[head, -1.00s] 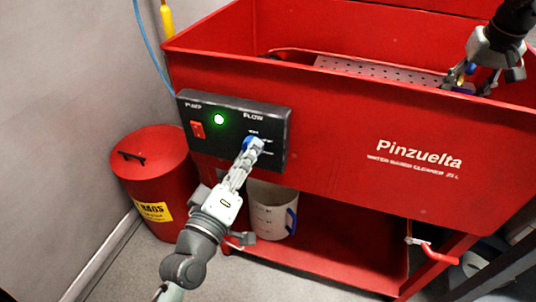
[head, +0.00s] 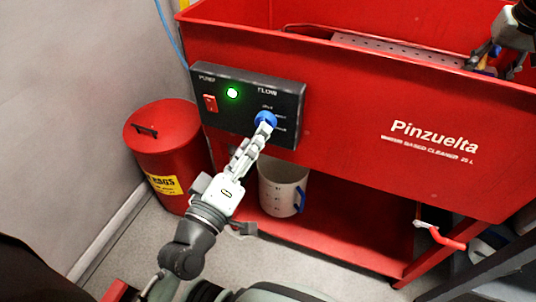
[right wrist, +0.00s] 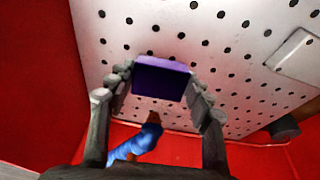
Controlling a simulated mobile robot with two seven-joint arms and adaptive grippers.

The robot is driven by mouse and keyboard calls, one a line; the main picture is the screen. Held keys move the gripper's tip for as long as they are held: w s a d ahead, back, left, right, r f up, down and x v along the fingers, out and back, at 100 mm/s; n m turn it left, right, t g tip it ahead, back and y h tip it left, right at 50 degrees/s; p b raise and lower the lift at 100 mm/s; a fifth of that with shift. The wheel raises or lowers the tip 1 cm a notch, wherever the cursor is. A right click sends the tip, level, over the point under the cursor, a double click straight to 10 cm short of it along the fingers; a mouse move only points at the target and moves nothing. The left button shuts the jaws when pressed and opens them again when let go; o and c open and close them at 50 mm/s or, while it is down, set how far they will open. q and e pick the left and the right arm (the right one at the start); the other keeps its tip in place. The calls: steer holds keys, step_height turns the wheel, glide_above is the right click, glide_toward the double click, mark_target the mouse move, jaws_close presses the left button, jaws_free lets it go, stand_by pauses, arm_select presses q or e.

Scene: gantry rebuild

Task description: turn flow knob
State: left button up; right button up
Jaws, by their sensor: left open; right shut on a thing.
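The blue flow knob (head: 265,117) is on the right part of the dark control panel (head: 240,123), under the FLOW label. My left gripper (head: 263,131) is open with its fingertips at the knob's lower side; the head view does not show clearly whether they touch it. The fingers hide part of the knob. My right gripper (head: 484,57) is over the red basin at the upper right. In the right wrist view my right gripper (right wrist: 160,92) is shut on a purple block (right wrist: 160,79), with a blue piece (right wrist: 136,143) just below it.
The panel has a lit green lamp (head: 232,93) and a red switch (head: 210,103). A perforated plate (head: 395,48) lies in the red basin (head: 345,110). Below are a white jug (head: 279,188) and a red-handled valve (head: 440,237). A red rags bin (head: 165,150) stands left.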

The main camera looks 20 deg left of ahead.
arm_select(q)
steer(key=s, duration=0.8)
steer(key=shift+s+a+f, duration=0.15)
steer(key=shift+s+f, duration=0.15)
steer(key=shift+s, duration=0.05)
stand_by(0.5)
arm_select(e)
steer(key=shift+s+b, duration=0.4)
steer(key=shift+s, duration=2.45)
arm_select(q)
steer(key=shift+f, duration=0.45)
arm_select(e)
steer(key=shift+s, duration=0.65)
steer(key=shift+r, duration=0.1)
